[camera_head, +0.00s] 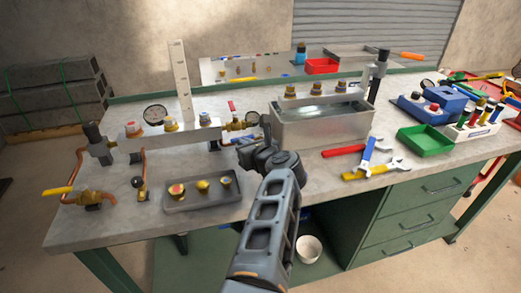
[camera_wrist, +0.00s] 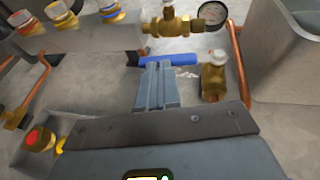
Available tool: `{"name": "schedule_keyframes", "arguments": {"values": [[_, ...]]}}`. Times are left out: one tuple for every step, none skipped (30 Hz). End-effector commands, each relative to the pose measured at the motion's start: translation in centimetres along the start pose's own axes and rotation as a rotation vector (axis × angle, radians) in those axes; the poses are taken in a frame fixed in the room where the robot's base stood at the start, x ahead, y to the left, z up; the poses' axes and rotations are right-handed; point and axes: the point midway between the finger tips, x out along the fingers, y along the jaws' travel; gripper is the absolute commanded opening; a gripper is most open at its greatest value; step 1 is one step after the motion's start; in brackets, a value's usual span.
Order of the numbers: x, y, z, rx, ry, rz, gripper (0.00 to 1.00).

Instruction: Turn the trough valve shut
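A valve with a blue lever (camera_wrist: 168,61) shows in the wrist view, just beyond my fingertips. The lever lies crosswise in the picture, and its right end reaches toward a brass valve body (camera_wrist: 213,76) beside a copper pipe. The pipe runs next to the metal trough (camera_head: 322,128), whose wall (camera_wrist: 265,60) is at right in the wrist view. My gripper (camera_wrist: 158,70) has its two fingers close together with nothing seen between them. The fingertips overlap the lever in the picture; I cannot tell whether they touch it.
A manifold block (camera_head: 165,140) with brass fittings stands left of my gripper, with a pressure gauge (camera_wrist: 213,13) near its right end. A grey tray (camera_head: 203,192) of brass fittings lies in front. Red pliers (camera_head: 345,151) and wrenches lie to the right.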

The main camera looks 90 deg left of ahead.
Motion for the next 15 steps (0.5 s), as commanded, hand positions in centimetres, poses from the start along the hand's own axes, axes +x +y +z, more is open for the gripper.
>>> {"name": "schedule_keyframes", "arguments": {"values": [[0.37, 0.42, 0.04, -0.001, 0.001, 0.007, 0.00], [0.47, 0.47, 0.05, -0.001, 0.002, 0.007, 0.00], [0.57, 0.53, 0.06, -0.002, 0.002, 0.008, 0.00], [0.63, 0.55, 0.08, -0.002, 0.002, 0.008, 0.00], [0.68, 0.57, 0.10, -0.002, 0.002, 0.008, 0.00], [0.73, 0.58, 0.14, -0.002, 0.002, 0.008, 0.00], [0.77, 0.60, 0.15, -0.003, 0.002, 0.008, 0.00], [0.79, 0.60, 0.18, -0.003, 0.002, 0.008, 0.00], [0.82, 0.61, 0.19, -0.003, 0.002, 0.008, 0.00], [0.84, 0.62, 0.20, -0.003, 0.002, 0.008, 0.00], [0.85, 0.62, 0.21, -0.003, 0.002, 0.008, 0.00], [0.86, 0.63, 0.21, -0.003, 0.002, 0.008, 0.00], [0.86, 0.62, 0.21, -0.003, 0.002, 0.008, 0.00], [0.86, 0.62, 0.21, -0.003, 0.002, 0.008, 0.00], [0.86, 0.61, 0.21, -0.003, 0.002, 0.008, 0.00]]}}
